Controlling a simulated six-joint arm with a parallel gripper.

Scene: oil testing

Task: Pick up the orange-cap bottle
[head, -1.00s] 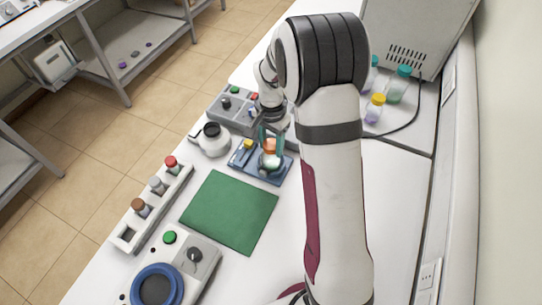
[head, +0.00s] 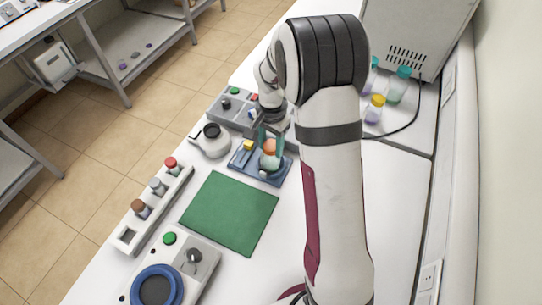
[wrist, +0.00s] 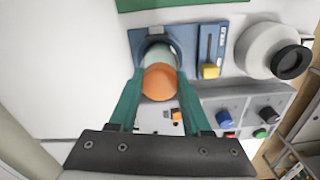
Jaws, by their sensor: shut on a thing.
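The orange-cap bottle (head: 269,147) is at the blue device on the white table in the head view. In the wrist view, the orange cap (wrist: 160,82) faces the camera and the pale bottle body shows beyond it, over the device's round socket. My gripper (wrist: 160,76) has its green fingers on either side of the cap end, shut on the bottle. It also shows in the head view (head: 270,134), above the device. I cannot tell whether the bottle's base is still in the socket.
The blue device (head: 244,160) has a yellow knob. A white flask with a black cap (head: 211,131) stands to its left and a grey control box (head: 231,106) behind. A green mat (head: 230,214) lies in front. A white rack (head: 128,236) holds capped bottles.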

